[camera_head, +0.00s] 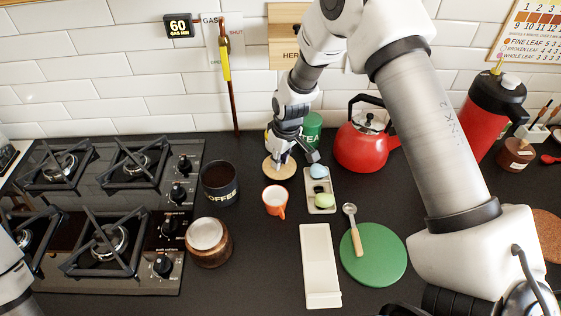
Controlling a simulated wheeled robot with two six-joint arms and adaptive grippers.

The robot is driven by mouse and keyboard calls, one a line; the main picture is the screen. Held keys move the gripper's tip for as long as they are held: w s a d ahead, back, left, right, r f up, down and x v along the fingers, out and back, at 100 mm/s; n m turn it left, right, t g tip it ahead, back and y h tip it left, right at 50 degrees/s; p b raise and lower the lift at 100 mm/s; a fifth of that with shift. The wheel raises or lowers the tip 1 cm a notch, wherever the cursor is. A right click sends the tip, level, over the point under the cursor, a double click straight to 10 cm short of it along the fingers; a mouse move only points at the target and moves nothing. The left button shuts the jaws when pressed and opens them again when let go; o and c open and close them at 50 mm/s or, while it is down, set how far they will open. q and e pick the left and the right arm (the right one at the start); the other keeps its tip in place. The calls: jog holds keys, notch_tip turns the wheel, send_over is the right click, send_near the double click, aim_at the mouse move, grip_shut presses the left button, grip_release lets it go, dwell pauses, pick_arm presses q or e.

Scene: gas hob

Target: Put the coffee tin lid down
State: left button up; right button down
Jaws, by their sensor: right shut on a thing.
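The coffee tin (221,190) stands open beside the hob, a dark round tin with COFFEE on its side and a dark inside. The coffee tin lid (272,174) is a round tan disc to the right of and behind the tin. My right gripper (282,160) is over the lid and shut on its top. I cannot tell whether the lid touches the counter or hangs just above it. My left arm shows only at the lower left edge; its gripper is out of view.
A green TEA tin (312,125) and red kettle (362,150) stand close behind and right of the lid. An orange cup (275,201) is just in front. Nearby are a small tray (321,205), a brown pot (210,250) and a green board (385,265). The hob (150,215) fills the left.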

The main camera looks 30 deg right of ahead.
aim_at(285, 169)
jog(key=shift+f, duration=0.85)
jog(key=shift+f, duration=0.15)
jog(key=c, duration=1)
grip_release()
jog(key=shift+c, duration=0.2)
notch_tip(285, 169, up, 12)
jog(key=s+b, duration=0.1)
jog(key=shift+s+d, duration=0.25)
jog(key=shift+s, duration=0.1)
